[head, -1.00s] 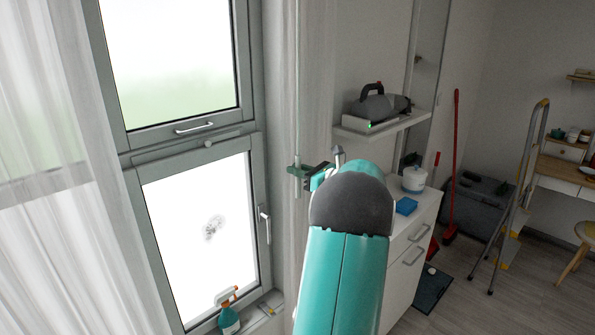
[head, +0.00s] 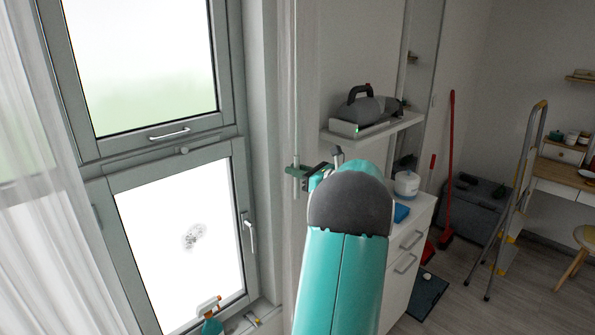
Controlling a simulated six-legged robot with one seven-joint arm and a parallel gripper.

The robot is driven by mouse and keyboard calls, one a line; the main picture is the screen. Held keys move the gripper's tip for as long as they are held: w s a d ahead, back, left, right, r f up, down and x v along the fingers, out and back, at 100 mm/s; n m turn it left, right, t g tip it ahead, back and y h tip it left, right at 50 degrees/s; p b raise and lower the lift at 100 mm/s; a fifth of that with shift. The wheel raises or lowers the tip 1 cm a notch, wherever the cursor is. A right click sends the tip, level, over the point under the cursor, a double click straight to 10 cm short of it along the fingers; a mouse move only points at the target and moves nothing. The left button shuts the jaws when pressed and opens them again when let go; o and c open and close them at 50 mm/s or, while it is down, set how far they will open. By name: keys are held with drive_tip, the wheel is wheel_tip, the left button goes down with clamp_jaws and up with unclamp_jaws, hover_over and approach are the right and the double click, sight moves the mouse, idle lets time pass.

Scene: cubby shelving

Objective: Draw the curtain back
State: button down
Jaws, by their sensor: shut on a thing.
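A sheer white curtain (head: 50,230) hangs at the left, in front of the window's left side. A thin pale curtain wand (head: 296,90) hangs down in front of the wall to the right of the window. My gripper (head: 296,178) is shut on the wand near its lower end. My teal arm reaches up from the bottom and hides what lies behind it. The window's upper and lower panes show uncovered, with a dark smudge (head: 194,237) on the lower pane.
A spray bottle (head: 210,318) stands on the sill at the bottom. A red broom (head: 449,170) and a stepladder (head: 518,200) stand farther right. Some floor is clear there.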

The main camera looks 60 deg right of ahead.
drive_tip(key=shift+a+r, duration=0.1)
drive_tip(key=c, duration=1.4)
unclamp_jaws()
drive_tip(key=shift+c, duration=0.2)
drive_tip(key=shift+s, duration=0.1)
drive_tip(key=s+a, duration=0.1)
drive_tip(key=s, duration=1.2)
drive_tip(key=shift+s+a, duration=0.2)
